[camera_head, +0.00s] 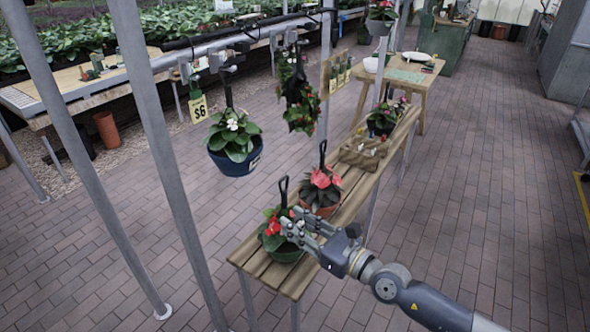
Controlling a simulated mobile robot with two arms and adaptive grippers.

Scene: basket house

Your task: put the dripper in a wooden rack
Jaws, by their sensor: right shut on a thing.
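A slatted wooden rack (250,262), like a long narrow bench, runs from the lower middle toward the back right. On its near end stands a green pot (286,254) with red flowers and an upright black hook (283,190). My right gripper (290,226) is at this pot's upper right side, shut at its rim and leaves. The fingers hide part of the plant, and the exact grip is hard to see. Just behind is a terracotta pot (319,208) with pink-red flowers and its own black hook (322,155). I cannot pick out a dripper for certain. My left gripper is not in view.
A blue pot (236,163) with white flowers hangs from a metal rail (250,33), beside a hanging red-flowered plant (298,92). Grey posts (165,130) stand at left. A brown sack (362,152) and another pot (381,127) are farther along the rack. The brick floor at right is clear.

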